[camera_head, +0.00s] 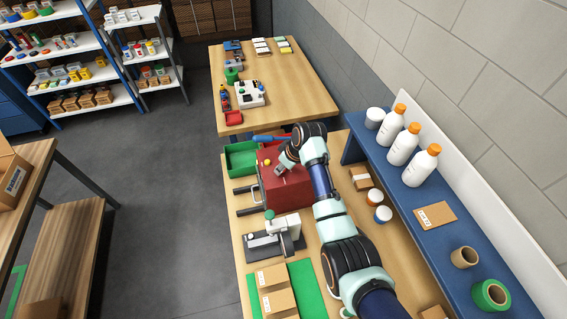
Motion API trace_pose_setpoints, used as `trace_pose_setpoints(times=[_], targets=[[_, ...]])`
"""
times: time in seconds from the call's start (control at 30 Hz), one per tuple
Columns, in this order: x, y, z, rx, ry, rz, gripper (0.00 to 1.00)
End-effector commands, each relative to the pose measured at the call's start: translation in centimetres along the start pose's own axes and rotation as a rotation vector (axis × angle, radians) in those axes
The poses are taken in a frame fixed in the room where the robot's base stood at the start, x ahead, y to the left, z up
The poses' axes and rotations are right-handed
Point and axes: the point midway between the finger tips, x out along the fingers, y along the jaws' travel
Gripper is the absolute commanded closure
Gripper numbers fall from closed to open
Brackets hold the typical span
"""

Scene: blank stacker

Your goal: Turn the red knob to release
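A red box-shaped machine (291,192) stands on the near wooden table, with dark bars sticking out of its left side. A small yellow round part (267,161) shows on its upper left. My gripper (279,170) is at the top of the red machine, at the end of my arm, which comes in from the lower right. The gripper is small in the view, and I cannot tell whether it is open or touching the machine. I cannot make out a separate red knob; the gripper and arm hide part of the machine's top.
A green bin (232,163) is behind the machine. A grey press-like device (273,237) and cardboard boxes on a green mat (308,285) are in front. A blue shelf (408,194) with white bottles runs along the right.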

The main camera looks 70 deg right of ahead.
Motion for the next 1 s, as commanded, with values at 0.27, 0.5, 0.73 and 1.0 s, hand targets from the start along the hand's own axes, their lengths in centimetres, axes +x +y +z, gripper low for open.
trace_pose_setpoints(times=[0.27,0.5,0.73,1.0], targets=[[-0.33,-0.31,-0.15,0.230,-0.001,0.095,1.00],[-0.15,-0.49,-0.19,0.440,-0.001,0.183,1.00],[0.04,-0.62,-0.26,0.641,-0.001,0.267,1.00],[0.32,-0.74,-0.32,0.877,0.000,0.365,1.00]])
